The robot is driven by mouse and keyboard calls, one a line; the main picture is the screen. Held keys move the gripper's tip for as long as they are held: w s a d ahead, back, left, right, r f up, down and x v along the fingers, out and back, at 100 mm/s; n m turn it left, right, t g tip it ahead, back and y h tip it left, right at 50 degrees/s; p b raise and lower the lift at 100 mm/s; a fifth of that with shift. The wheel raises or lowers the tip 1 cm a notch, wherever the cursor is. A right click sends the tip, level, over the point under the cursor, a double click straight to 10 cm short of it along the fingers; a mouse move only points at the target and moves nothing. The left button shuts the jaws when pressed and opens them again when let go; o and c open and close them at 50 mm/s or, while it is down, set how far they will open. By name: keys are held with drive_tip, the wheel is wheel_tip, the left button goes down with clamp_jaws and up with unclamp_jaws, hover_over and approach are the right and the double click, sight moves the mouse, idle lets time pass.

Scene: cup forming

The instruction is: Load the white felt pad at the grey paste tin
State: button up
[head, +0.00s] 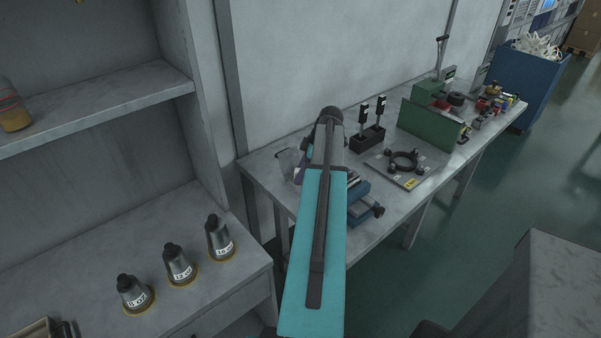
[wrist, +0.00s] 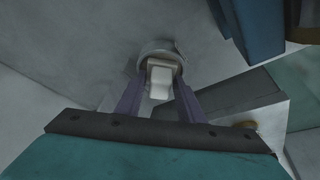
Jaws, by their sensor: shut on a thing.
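In the wrist view my gripper (wrist: 161,72) points away from the camera, its two purple fingers shut on a white block-like piece, the white felt pad (wrist: 160,82). Just beyond the fingertips is a round, pale grey rim, which looks like the grey paste tin (wrist: 153,50). The pad overlaps this rim in the picture; I cannot tell whether they touch. In the head view my teal arm covers most of the gripper, and only a bit of purple finger (head: 298,173) shows at its left. The pad and tin cannot be made out there.
A blue vise (head: 358,197) is close right of my arm on the workbench (head: 262,172). Several labelled weights (head: 179,264) stand on the left counter.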

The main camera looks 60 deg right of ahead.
drive_tip(key=shift+r+p, duration=1.55)
drive_tip(key=shift+r, duration=1.9)
